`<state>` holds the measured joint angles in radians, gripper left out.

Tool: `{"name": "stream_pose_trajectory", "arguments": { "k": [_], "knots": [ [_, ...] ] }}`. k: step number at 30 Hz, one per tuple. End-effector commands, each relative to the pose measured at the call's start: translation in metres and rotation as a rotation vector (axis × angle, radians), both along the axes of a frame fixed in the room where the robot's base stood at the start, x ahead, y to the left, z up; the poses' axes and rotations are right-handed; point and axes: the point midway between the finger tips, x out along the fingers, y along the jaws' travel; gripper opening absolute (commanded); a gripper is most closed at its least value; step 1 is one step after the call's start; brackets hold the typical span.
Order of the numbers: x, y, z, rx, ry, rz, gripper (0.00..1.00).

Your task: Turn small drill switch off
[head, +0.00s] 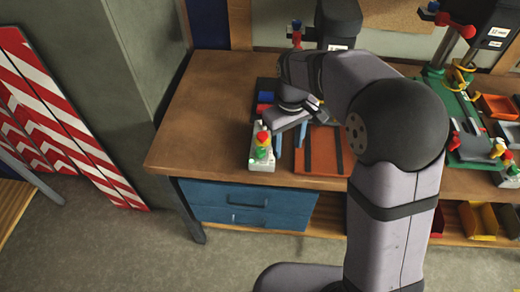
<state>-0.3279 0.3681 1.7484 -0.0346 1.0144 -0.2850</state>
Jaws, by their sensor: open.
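The small drill (338,18) stands at the back of the workbench, its lower part largely hidden behind my arm. A white switch box (262,162) with green, red and yellow parts sits at the bench's front edge, left of my gripper. Whether the switch is on or off cannot be told. My gripper (290,140) points down with its two blue fingers apart and nothing visible between them. It is just right of the switch box, close to it; contact cannot be told.
An orange-brown tray (322,160) lies right of my gripper. A larger drill (485,35) with a green base (455,105) and another switch box (510,176) stand at the right. Bare bench top (205,115) is free at the left. Striped road boards (60,110) lean beside a cabinet.

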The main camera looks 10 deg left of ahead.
Motion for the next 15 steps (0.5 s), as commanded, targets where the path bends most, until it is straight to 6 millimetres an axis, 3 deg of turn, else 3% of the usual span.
{"name": "stream_pose_trajectory", "arguments": {
  "k": [1,6,10,15],
  "knots": [
    [0.011,0.018,-0.005,-0.003,-0.001,0.056,0.45],
    [0.032,0.059,-0.009,-0.010,-0.006,0.187,0.45],
    [0.039,0.076,-0.010,-0.012,-0.008,0.240,0.45],
    [0.042,0.082,-0.010,-0.014,-0.009,0.260,0.45]
  ]
}}
